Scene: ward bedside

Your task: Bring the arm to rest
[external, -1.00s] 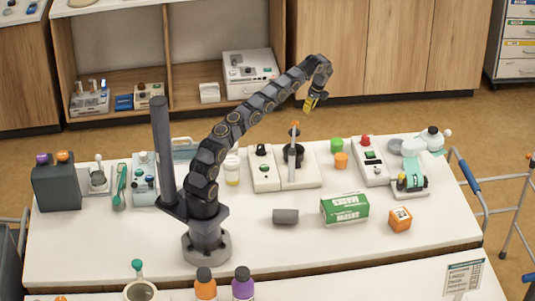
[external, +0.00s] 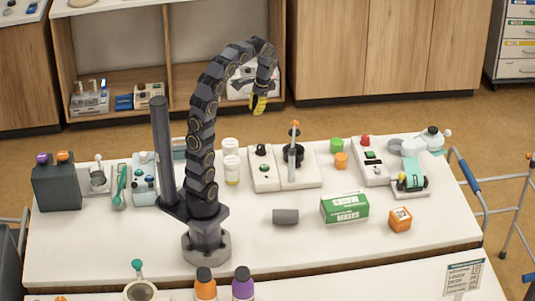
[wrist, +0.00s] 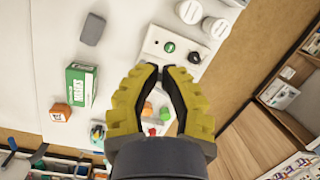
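My arm rises from its base on the white table and curls over at the top. My gripper (external: 259,104) hangs pointing down, well above the far side of the table, and touches nothing. In the wrist view my gripper (wrist: 158,78) shows yellow ridged fingers bowed around a gap. Their dark tips come close together near the middle, with a small gap between them. Nothing is held between the fingers; the table and small items show through the gap.
A dark post (external: 162,150) stands beside my arm. The air around my gripper is clear.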

